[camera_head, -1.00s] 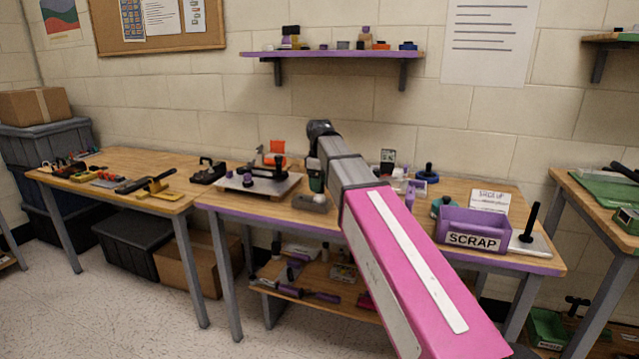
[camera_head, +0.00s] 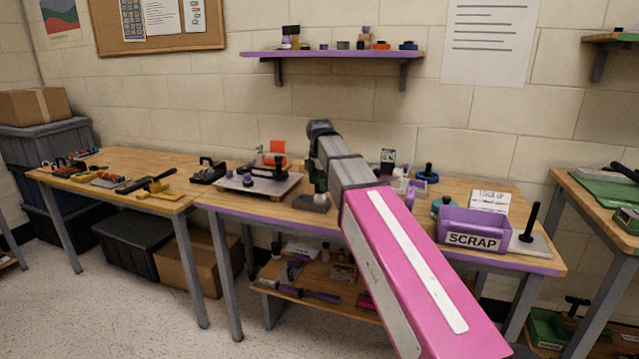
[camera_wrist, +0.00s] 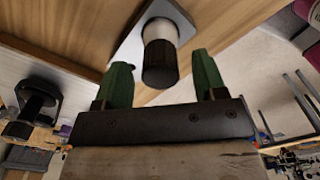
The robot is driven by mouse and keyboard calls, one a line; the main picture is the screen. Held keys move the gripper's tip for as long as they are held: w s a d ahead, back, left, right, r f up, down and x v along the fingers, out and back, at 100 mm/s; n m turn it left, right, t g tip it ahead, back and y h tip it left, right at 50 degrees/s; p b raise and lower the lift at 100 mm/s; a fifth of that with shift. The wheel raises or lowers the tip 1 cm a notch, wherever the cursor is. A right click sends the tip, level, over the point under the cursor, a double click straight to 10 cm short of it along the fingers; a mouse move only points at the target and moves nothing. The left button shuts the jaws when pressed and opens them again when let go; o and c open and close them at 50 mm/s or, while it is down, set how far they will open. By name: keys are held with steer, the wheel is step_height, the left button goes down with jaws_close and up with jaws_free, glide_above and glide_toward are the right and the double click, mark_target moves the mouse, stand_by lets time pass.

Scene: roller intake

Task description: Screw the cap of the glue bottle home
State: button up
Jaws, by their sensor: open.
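The glue bottle (camera_wrist: 161,30) shows in the wrist view with a white body and a black cap (camera_wrist: 160,64). It is set in a grey base (camera_wrist: 132,48) on the wooden bench. My gripper (camera_wrist: 162,72) is open, with one green finger on each side of the cap and a visible gap on both sides. Nothing is held. In the head view the grey base (camera_head: 310,203) sits near the bench's front edge; my arm hides most of my gripper. I cannot tell how far down the cap sits.
A plate with dark fixtures (camera_head: 258,188) lies left of the bottle. A purple scrap bin (camera_head: 473,229) stands right, with a black-handled post on a pale base (camera_head: 530,225) beside it. A purple shelf (camera_head: 335,54) hangs on the wall above. Some bare bench (camera_head: 235,212) shows at the front.

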steer(key=n, duration=0.8)
stand_by(0.4)
jaws_close()
steer(key=shift+m, duration=0.9)
steer(key=shift+m, duration=1)
jaws_free()
